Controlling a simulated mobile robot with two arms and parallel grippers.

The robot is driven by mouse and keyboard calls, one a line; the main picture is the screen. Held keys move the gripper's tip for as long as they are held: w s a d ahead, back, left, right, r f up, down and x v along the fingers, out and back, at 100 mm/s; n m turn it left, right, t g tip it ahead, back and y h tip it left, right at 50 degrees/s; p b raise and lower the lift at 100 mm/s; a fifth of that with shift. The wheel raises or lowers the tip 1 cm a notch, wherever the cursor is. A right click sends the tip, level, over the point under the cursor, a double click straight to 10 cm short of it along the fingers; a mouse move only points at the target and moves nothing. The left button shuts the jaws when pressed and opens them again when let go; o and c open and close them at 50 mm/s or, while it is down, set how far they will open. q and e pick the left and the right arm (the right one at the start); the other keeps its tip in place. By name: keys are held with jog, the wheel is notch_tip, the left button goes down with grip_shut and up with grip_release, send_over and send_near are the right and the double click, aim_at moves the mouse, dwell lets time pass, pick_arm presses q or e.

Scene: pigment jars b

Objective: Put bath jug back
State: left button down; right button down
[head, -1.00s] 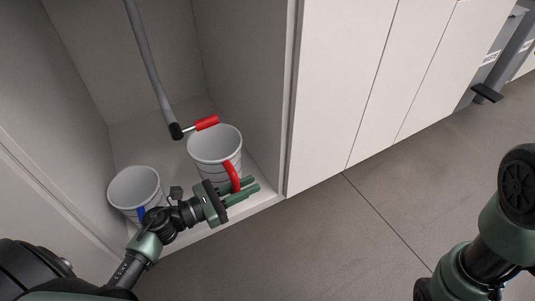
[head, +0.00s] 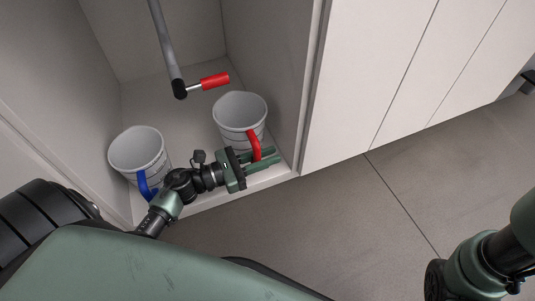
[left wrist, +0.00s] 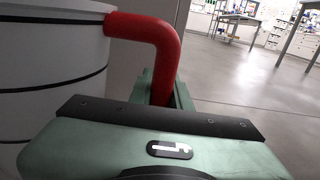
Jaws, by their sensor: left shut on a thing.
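A white jug with dark rings and a red handle (head: 239,112) stands upright on the floor of an open cupboard, at its right front. My left gripper (head: 263,160) is shut on the red handle. In the left wrist view the red handle (left wrist: 160,45) runs down between the green fingers, and the jug's ringed side (left wrist: 50,70) fills the left. A second white jug with a blue handle (head: 137,150) stands to the left in the cupboard, behind my left arm. My right gripper is not in view; only part of my right arm shows at the lower right.
A grey pipe with a red lever (head: 214,81) hangs above and behind the jugs. The cupboard's right side wall (head: 270,60) is close to the red-handled jug. Closed white doors (head: 365,70) continue to the right. The grey floor (head: 320,220) in front is clear.

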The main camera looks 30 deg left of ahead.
pick_arm(q)
jog(key=shift+f, duration=0.55)
jog(key=shift+f+b, duration=0.6)
jog(key=shift+b, duration=0.15)
jog(key=c, duration=1.2)
grip_release()
jog(key=shift+c, duration=0.2)
jog(key=shift+a, duration=0.1)
